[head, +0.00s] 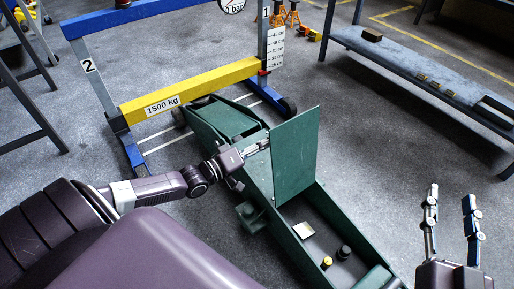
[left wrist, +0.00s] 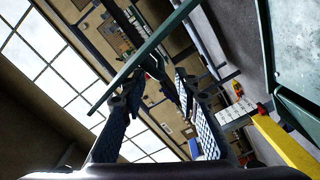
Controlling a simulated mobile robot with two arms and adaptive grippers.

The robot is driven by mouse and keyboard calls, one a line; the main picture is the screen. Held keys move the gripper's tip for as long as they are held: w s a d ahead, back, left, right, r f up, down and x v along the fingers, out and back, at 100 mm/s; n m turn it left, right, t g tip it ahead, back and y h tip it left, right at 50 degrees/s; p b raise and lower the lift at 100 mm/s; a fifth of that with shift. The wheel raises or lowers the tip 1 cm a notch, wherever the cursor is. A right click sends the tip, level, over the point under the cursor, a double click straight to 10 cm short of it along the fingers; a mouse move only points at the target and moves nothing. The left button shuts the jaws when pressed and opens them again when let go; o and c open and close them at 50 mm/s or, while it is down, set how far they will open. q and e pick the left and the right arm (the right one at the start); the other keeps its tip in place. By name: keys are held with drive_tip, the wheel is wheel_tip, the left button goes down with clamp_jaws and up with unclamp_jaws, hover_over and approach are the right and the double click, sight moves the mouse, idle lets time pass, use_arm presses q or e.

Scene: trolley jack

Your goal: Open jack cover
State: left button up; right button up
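The green jack cover (head: 295,155) stands raised, roughly upright, above the long green jack body (head: 335,225). The tray behind its front edge is exposed. My left gripper (head: 262,146) is at the cover's left edge, its fingertips partly hidden there. In the left wrist view the cover (left wrist: 150,48) shows as a thin green slab crossing by the left finger, and the fingers of the left gripper (left wrist: 166,75) stand apart. It seems to touch the cover, but I cannot be sure. My right gripper (head: 450,195) is open and empty at the lower right.
The open jack tray holds a pale square piece (head: 304,230), a yellow item (head: 327,262) and a black knob (head: 344,252). A blue frame with a yellow beam (head: 200,92) stands behind the jack. A grey bench (head: 415,70) is at upper right; floor between is clear.

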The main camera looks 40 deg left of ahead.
use_arm(q)
drive_tip(key=shift+v, duration=2.6)
drive_tip(key=shift+s+f, duration=0.1)
